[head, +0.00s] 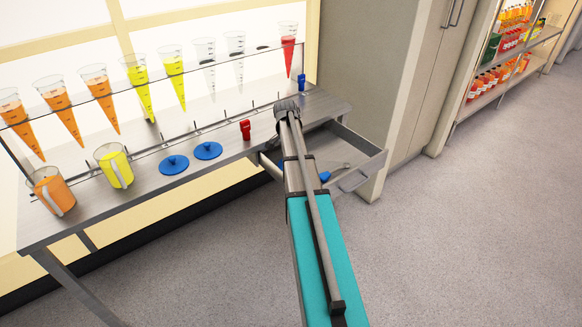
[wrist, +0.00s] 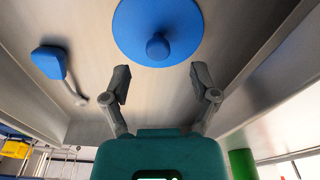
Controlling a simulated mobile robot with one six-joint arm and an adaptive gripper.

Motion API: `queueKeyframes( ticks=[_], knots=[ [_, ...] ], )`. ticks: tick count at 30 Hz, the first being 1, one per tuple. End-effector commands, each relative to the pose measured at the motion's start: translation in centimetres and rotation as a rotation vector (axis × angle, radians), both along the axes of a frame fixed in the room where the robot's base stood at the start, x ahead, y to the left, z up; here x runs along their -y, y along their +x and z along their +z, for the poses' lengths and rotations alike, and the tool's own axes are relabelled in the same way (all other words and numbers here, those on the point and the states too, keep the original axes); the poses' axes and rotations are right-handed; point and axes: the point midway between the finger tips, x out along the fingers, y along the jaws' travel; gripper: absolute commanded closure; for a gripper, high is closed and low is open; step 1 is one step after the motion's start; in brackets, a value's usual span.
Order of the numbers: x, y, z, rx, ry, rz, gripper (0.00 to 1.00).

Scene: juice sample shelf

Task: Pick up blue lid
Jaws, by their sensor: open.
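A round blue lid (wrist: 183,25) with a raised knob lies on a grey metal surface at the top of the wrist view, apparently in the open drawer (head: 364,172). My gripper (wrist: 159,72) is open and empty. Its fingertips are just short of the lid, one on each side of the knob's line. In the head view my arm hides the gripper and most of the drawer's inside. Two other blue lids, a left one (head: 174,165) and a right one (head: 208,151), lie flat on the metal table.
A blue-headed tool (wrist: 48,62) with a metal handle lies left of the lid; drawer walls rise on both sides. An orange jug (head: 52,190), a yellow jug (head: 114,166) and a red object (head: 245,130) stand on the table (head: 140,195). Open floor (head: 480,230) lies right.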

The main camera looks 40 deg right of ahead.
Motion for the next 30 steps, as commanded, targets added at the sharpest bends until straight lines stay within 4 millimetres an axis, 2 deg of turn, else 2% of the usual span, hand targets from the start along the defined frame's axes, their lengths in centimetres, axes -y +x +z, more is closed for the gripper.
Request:
queueKeyframes(
  ticks=[1, 13, 30],
  knots=[
    [0.0, 0.0, -0.8, 0.000, 0.000, 0.000, 0.23],
    [0.4, -0.1, -3.6, 0.000, 0.000, 0.000, 0.23],
    [0.5, -0.1, -4.1, 0.000, 0.000, 0.000, 0.23]
  ],
)
